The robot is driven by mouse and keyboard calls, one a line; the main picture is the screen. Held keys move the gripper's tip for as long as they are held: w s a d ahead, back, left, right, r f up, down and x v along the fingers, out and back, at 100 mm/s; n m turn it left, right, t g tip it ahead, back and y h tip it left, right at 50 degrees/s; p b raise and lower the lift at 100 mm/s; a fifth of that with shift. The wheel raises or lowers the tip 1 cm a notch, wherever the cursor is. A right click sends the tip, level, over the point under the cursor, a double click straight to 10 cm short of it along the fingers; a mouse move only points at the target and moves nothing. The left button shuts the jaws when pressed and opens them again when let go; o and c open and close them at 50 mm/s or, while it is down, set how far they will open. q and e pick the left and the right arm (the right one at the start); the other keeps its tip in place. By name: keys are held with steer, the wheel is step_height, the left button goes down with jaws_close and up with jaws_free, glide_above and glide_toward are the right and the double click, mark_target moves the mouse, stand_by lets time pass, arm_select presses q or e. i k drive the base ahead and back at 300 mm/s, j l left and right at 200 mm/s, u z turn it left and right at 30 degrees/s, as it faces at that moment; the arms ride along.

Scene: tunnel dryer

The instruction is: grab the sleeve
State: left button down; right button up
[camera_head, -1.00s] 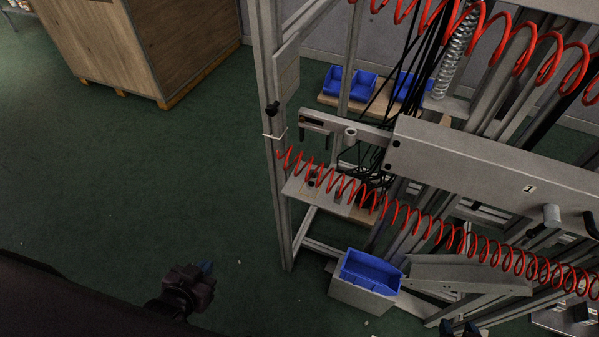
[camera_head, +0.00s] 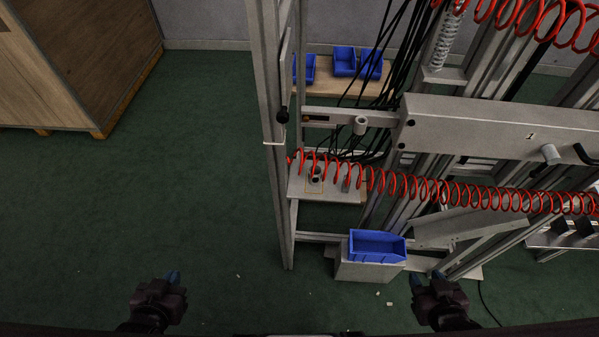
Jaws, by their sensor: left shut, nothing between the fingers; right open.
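I cannot tell for certain which thing is the sleeve. A small dark round part (camera_head: 316,179) sits on a light grey plate (camera_head: 340,196) low in the metal frame. A short grey cylinder (camera_head: 360,125) is on the bar above it. My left gripper (camera_head: 173,278) is at the bottom left, over the green floor, shut and empty.
A metal frame (camera_head: 278,145) with a red coiled hose (camera_head: 430,187) fills the right side. The blue bin rests on a grey box (camera_head: 368,271). More blue bins (camera_head: 345,61) stand behind. A wooden crate (camera_head: 75,60) is at the top left. The left floor is clear.

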mark_target(316, 180)
steer(key=k+j+z, duration=0.1)
steer(key=j+z, duration=0.25)
steer(key=j, duration=1.85)
